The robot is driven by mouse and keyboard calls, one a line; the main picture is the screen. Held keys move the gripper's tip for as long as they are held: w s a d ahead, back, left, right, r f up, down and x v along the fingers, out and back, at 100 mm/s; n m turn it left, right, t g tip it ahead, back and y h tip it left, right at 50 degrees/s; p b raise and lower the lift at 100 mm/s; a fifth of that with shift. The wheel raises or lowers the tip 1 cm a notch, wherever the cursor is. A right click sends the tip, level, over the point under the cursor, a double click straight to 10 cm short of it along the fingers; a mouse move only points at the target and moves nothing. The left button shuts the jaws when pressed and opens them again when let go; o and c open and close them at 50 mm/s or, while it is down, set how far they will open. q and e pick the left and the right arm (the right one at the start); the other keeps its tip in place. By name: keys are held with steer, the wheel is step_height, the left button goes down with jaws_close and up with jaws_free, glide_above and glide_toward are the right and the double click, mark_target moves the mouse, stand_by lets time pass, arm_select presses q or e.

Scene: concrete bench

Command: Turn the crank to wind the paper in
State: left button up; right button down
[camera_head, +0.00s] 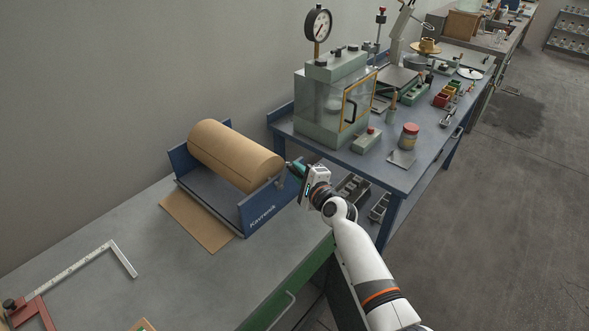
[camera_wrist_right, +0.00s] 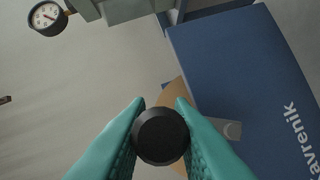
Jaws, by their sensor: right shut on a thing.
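A brown paper roll (camera_head: 230,153) lies across a blue dispenser frame (camera_head: 269,206) on the bench. A flat strip of brown paper (camera_head: 196,220) extends from under the frame onto the bench top. My right gripper (camera_head: 293,168) is at the frame's right end, beside the roll. In the right wrist view its two green fingers are shut on the round black crank knob (camera_wrist_right: 160,136). A grey piece of the crank arm (camera_wrist_right: 230,129) shows behind the fingers; the rest of the crank is mostly hidden. My left gripper is not in view.
A vacuum chamber with a dial gauge (camera_head: 318,22) stands on the blue table behind. A jar with a red lid (camera_head: 409,136) is near it. The bench middle is clear; a wall runs along the left.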

step_height(320, 180, down, 5)
steer(key=w+d+m+g+y+p, duration=0.2)
steer(key=m+g, duration=0.2)
steer(key=m, duration=0.4)
steer(key=shift+w+d+f+g, duration=0.15)
steer(key=shift+w+d+g, duration=0.05)
steer(key=shift+g, duration=0.1)
steer(key=shift+f, duration=0.1)
stand_by(0.4)
steer(key=c, duration=1.3)
jaws_free()
steer(key=p+v, duration=0.3)
steer(key=v, duration=0.9)
steer(key=shift+d, duration=0.1)
